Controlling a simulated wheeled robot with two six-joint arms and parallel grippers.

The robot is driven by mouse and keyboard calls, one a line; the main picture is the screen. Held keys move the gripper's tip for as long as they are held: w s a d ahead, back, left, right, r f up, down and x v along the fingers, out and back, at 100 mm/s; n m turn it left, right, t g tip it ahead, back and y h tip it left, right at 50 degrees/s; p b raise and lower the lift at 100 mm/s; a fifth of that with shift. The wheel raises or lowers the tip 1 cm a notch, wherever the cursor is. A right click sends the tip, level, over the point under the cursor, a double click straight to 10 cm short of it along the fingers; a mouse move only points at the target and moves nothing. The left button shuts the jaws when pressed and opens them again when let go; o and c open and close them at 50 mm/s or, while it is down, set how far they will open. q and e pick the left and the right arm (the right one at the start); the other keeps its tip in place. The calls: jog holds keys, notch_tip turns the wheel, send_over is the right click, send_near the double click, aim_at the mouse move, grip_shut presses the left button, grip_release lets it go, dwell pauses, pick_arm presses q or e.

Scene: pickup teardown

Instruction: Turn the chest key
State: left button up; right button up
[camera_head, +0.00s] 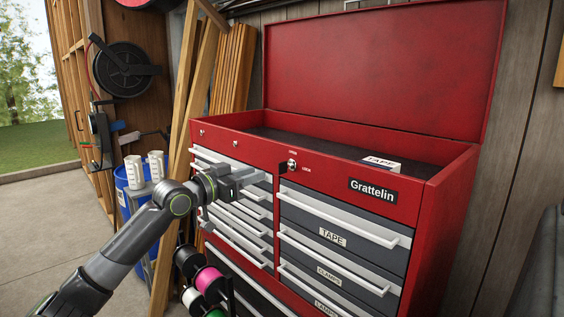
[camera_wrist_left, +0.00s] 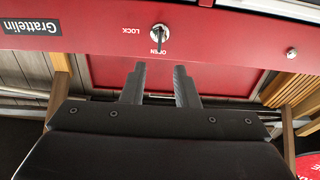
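The red tool chest (camera_head: 410,160) stands with its lid raised. Its small silver key (camera_head: 292,165) sits in the lock on the front upper panel, left of the Grattelin label. In the left wrist view the picture is upside down and the key (camera_wrist_left: 159,35) shows beside the words LOCK and OPEN, its dark narrow part toward OPEN. My left gripper (camera_head: 258,179) is in front of the chest, left of and slightly below the key in the head view. In the wrist view its two fingers (camera_wrist_left: 160,82) are apart and empty, lined up with the key but not touching it.
The chest front has several drawers with protruding handles (camera_head: 335,215), including a TAPE drawer. A tape box (camera_head: 381,164) lies in the open top. Spools (camera_head: 209,283), a blue bin (camera_head: 132,198) and leaning planks (camera_head: 232,70) stand at left. The floor (camera_head: 45,220) at far left is clear.

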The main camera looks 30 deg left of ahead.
aim_at(279, 165)
pick_arm(q)
jog(key=p+x, duration=0.3)
jog(key=x, duration=0.6)
jog(key=shift+d+r, duration=0.1)
jog(key=shift+x, duration=0.85)
grip_shut()
